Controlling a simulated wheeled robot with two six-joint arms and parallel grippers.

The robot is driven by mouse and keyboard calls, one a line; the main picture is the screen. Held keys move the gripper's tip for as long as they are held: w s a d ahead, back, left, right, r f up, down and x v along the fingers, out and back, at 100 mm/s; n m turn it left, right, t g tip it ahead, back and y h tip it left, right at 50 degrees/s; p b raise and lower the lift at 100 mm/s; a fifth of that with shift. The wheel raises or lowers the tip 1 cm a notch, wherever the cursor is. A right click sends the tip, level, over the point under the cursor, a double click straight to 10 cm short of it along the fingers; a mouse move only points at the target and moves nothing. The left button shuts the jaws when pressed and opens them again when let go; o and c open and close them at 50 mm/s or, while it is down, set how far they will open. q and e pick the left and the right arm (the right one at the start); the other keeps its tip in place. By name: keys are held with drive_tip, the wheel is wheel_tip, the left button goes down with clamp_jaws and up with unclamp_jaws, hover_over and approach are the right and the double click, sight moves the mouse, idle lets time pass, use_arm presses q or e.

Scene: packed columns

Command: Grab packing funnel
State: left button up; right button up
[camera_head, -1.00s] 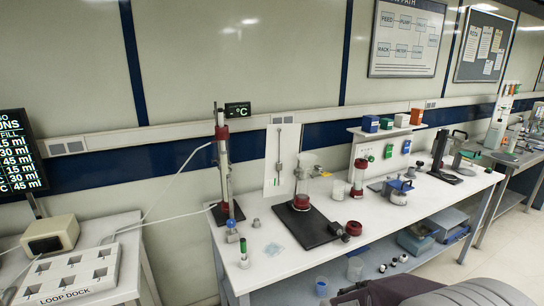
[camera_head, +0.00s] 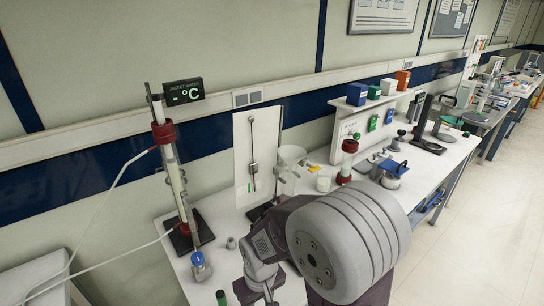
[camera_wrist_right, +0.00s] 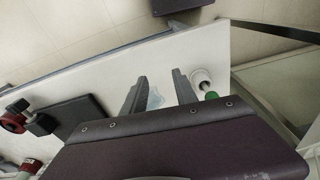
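A white funnel (camera_head: 291,154) stands upright on the bench in the head view, wide mouth up, in front of the back wall. What carries it is partly hidden by my arm. My right gripper (camera_head: 268,290) points down over the bench front, to the left of and nearer than the funnel. In the right wrist view its two grey fingers (camera_wrist_right: 158,88) are apart, with nothing held between them; a pale blue sheet lies on the bench beyond them. The funnel cannot be made out in the wrist view. My left gripper is not in view.
A tall column stand with red clamp (camera_head: 168,165) and tubes stands at left. A green-capped vial (camera_wrist_right: 210,95) is beside the fingers. A black base plate (camera_wrist_right: 75,116) lies on the bench. A red-based item (camera_head: 346,165) and blue-topped device (camera_head: 393,170) stand right of the funnel.

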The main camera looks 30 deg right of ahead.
drive_tip(key=w+d+r+n+g+h+p, duration=0.25)
drive_tip(key=w+d+r+n+p, duration=0.3)
drive_tip(key=r+p, duration=0.3)
drive_tip(key=n+t+h+p, duration=0.2)
drive_tip(key=n+h+p, duration=0.4)
drive_tip(key=h+p, duration=0.55)
approach(302, 157)
drive_tip(key=x, duration=0.1)
drive_tip(key=p+x, duration=0.1)
drive_tip(key=x, duration=0.1)
drive_tip(key=shift+w+d+f, duration=0.3)
drive_tip(key=shift+w+f, duration=0.05)
drive_tip(key=p+x, duration=0.3)
drive_tip(key=shift+d+r+p, duration=0.1)
drive_tip(key=shift+d+p, duration=0.25)
drive_tip(key=shift+d, duration=0.15)
drive_tip(key=shift+d+f, duration=0.25)
drive_tip(key=shift+d, duration=0.05)
drive_tip(key=shift+d+f, duration=0.15)
clamp_jaws()
